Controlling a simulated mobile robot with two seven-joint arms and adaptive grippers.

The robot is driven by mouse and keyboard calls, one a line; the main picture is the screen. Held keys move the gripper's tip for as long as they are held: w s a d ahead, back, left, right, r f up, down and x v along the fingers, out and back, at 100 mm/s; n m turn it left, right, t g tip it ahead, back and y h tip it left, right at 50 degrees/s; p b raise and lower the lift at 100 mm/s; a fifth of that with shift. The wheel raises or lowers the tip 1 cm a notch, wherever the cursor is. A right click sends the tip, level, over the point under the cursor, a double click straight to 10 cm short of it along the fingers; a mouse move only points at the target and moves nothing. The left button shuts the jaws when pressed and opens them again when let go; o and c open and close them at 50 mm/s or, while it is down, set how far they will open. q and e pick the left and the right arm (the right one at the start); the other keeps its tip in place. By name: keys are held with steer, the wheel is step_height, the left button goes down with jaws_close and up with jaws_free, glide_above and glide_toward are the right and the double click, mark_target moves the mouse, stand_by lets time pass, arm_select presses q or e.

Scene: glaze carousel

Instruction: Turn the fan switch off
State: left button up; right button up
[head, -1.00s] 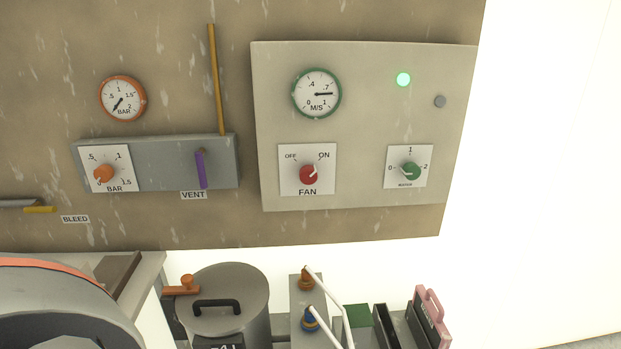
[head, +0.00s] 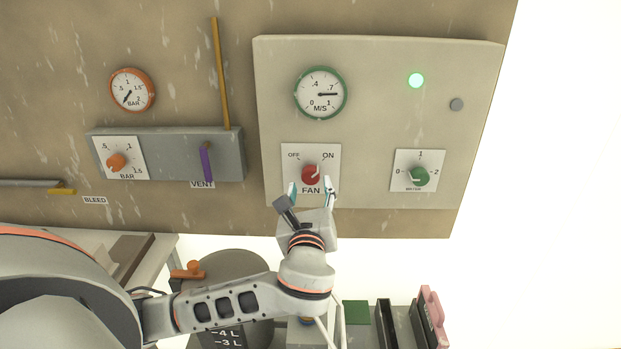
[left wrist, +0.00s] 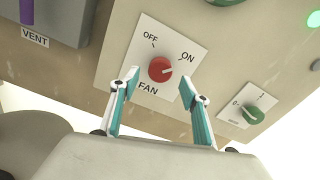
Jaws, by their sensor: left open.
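The fan switch is a red knob (head: 311,174) on a white plate marked OFF and ON, on the pale panel (head: 390,60). Its pointer is toward ON. It also shows in the left wrist view (left wrist: 160,70). My left gripper (head: 311,190) is open in front of the plate, just below the knob in the head view. In the left wrist view its two teal-lined fingers (left wrist: 157,88) stand apart on either side below the knob, with nothing between them. I cannot tell that either finger touches the knob. My right gripper is not in view.
A green meter knob (head: 420,176) is right of the fan switch. The flow dial (head: 320,93) above reads near .8, and a green lamp (head: 416,80) is lit. A purple vent lever (head: 206,163) is to the left. A grey lidded pot (head: 235,265) stands below.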

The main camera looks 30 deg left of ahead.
mark_target(311, 179)
arm_select(q)
steer(key=shift+x, duration=2.25)
steer(key=shift+c, duration=0.3)
steer(key=c, duration=1)
steer(key=shift+d, duration=0.1)
